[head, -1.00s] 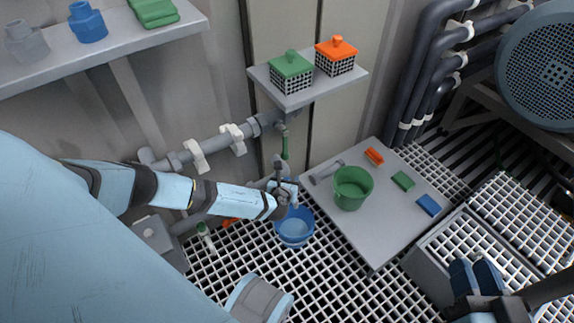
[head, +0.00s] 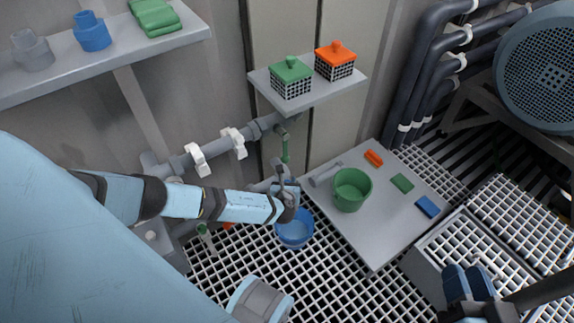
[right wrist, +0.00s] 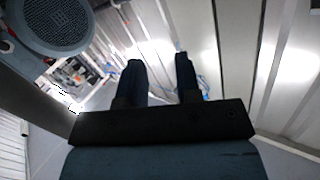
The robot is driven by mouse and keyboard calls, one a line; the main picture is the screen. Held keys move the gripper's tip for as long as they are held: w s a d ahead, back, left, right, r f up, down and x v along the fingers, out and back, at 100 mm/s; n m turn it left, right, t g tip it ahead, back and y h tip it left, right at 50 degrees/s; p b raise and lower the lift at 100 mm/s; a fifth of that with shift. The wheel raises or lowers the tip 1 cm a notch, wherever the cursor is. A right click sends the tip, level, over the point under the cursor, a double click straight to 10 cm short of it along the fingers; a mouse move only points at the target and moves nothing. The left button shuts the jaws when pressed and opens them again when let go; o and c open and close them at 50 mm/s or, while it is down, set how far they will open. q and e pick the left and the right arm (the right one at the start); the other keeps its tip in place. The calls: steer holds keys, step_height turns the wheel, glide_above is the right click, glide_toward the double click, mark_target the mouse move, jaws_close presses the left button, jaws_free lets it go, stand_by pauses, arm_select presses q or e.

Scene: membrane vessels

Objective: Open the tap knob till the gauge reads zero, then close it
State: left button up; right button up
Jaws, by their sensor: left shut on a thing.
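My left gripper (head: 284,176) is at the low end of the pipe drop by the wall, shut on what appears to be the tap knob, which its fingers and wrist hide. A green upright part (head: 285,149) hangs from the pipe just above it. A blue bowl (head: 294,230) stands on the grating below my left wrist. I cannot make out a gauge face or its reading. My right gripper (head: 468,282) is empty at the lower right of the head view; the right wrist view shows its two fingers (right wrist: 161,80) apart.
A grey plate (head: 385,235) carries a green bucket (head: 352,190) and small orange, green and blue pieces. A wall shelf (head: 308,95) above the tap holds green and orange lidded baskets. Another shelf (head: 60,75) is at upper left. Pipe clamps (head: 198,160) line the wall pipe.

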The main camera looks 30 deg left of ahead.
arm_select(q)
steer(key=o, duration=0.7)
steer(key=shift+o, duration=1.1)
steer(key=shift+s+d+r, duration=0.15)
steer(key=shift+s+r, duration=0.05)
steer(key=shift+s, duration=0.1)
steer(key=p+v, duration=0.6)
steer(key=v, duration=0.7)
arm_select(e)
step_height(320, 180, up, 10)
steer(key=t, duration=0.3)
steer(key=shift+d+f+m+t, duration=0.25)
steer(key=shift+d+m+t, duration=0.15)
arm_select(q)
steer(key=shift+d+f, duration=0.1)
steer(key=shift+d, duration=0.05)
